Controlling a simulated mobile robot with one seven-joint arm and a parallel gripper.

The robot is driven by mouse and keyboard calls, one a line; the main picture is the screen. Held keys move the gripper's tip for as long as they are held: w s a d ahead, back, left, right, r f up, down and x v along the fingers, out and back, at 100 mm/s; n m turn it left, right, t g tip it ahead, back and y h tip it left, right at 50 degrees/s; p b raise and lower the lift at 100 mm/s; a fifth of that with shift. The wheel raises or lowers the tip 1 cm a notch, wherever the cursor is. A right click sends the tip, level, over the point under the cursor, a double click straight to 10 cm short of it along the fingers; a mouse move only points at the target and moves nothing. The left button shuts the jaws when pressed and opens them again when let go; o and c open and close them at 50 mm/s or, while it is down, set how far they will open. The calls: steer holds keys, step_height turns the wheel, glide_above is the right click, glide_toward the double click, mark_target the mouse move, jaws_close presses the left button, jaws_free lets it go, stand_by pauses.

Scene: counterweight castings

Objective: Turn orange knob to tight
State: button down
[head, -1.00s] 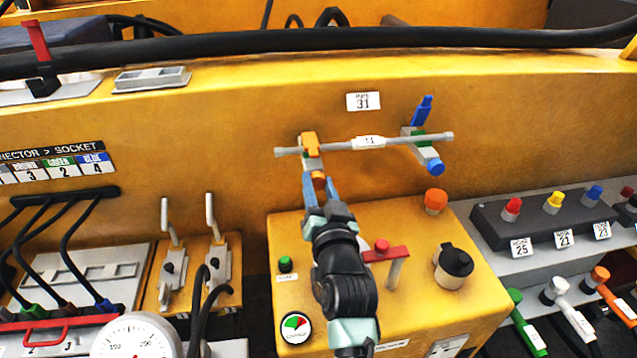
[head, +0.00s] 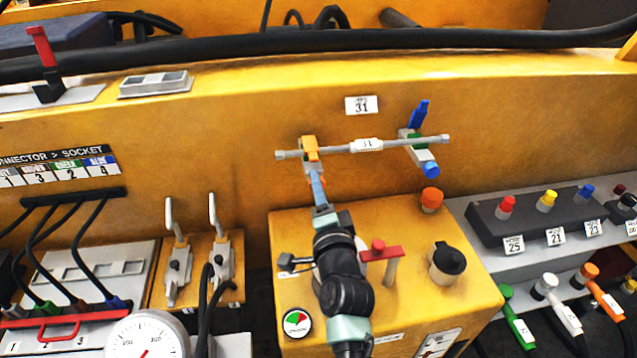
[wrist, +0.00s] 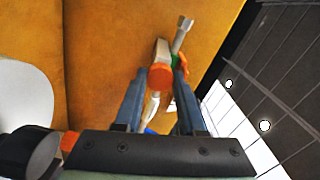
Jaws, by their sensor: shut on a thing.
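An orange clamp (head: 310,149) sits at the left part of a horizontal grey pipe (head: 340,149) on the yellow wall. Its round orange knob (wrist: 160,78) faces my wrist camera. My gripper (head: 317,181) is at the knob, just below the clamp. In the wrist view its blue fingers (wrist: 158,85) lie on either side of the knob, shut on it. In the head view the fingers overlap and mostly hide the knob. I cannot tell how tight the clamp is.
A second clamp with a blue knob (head: 431,170) holds the pipe's right part. Below stands a yellow box (head: 410,220) with an orange button (head: 432,199), a black knob (head: 448,262) and a red handle (head: 385,250). A thick black hose (head: 230,45) runs above.

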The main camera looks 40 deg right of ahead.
steer(key=shift+m+p, duration=0.6)
steer(key=shift+m, duration=1.1)
steer(key=c, duration=0.5)
jaws_free()
steer(key=p+v, duration=0.4)
steer(key=v, duration=0.9)
